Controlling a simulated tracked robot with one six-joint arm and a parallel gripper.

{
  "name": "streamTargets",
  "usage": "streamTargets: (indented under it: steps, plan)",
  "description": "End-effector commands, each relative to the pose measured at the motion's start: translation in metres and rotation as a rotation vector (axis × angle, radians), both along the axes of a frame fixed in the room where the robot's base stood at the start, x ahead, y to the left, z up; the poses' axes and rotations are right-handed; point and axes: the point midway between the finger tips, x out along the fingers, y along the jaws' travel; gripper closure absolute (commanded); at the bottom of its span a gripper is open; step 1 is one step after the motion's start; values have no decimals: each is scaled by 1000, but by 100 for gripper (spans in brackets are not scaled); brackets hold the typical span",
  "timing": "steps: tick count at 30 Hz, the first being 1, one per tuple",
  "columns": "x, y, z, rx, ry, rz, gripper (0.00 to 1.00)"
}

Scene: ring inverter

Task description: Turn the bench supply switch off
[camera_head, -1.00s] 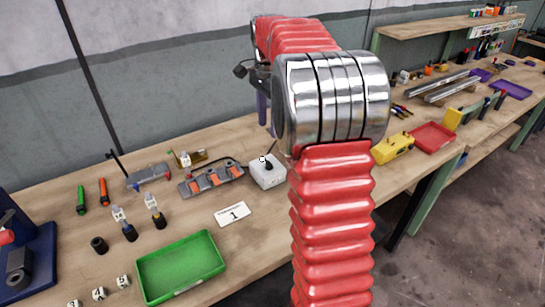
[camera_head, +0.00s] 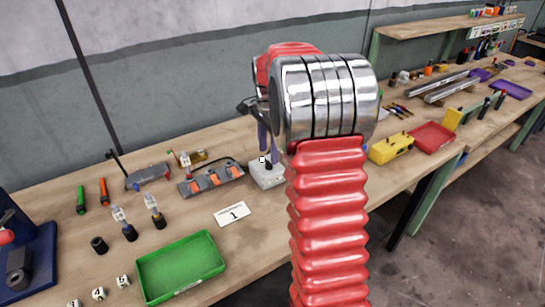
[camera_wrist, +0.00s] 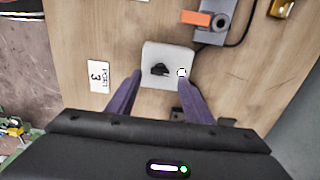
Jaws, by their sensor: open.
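The bench supply switch is a white box (camera_head: 264,178) on the bench, just left of my arm in the head view. In the wrist view the white box (camera_wrist: 153,54) carries a black knob or lever (camera_wrist: 160,70) and a small round white mark or button (camera_wrist: 182,72). My gripper (camera_wrist: 160,76) is open, its two purple fingers on either side of the black knob and apart from it in the picture. It also shows in the head view (camera_head: 269,150), above the box. My arm hides part of the box's right side there.
A grey strip with orange switches (camera_head: 212,180) lies left of the box. A card marked 1 (camera_head: 233,214) and a green tray (camera_head: 180,266) are nearer the front. A yellow case (camera_head: 390,148) and a red tray (camera_head: 433,137) are to the right.

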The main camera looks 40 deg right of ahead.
Motion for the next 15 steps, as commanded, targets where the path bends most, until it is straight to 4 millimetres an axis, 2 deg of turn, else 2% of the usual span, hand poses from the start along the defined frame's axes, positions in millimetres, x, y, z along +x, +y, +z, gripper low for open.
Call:
streamTargets:
  steps: [6, 15]
  plan:
    - [-1, 0, -30, 1, 2, -1, 53]
    - [0, -1, -39, 0, 0, -1, 53]
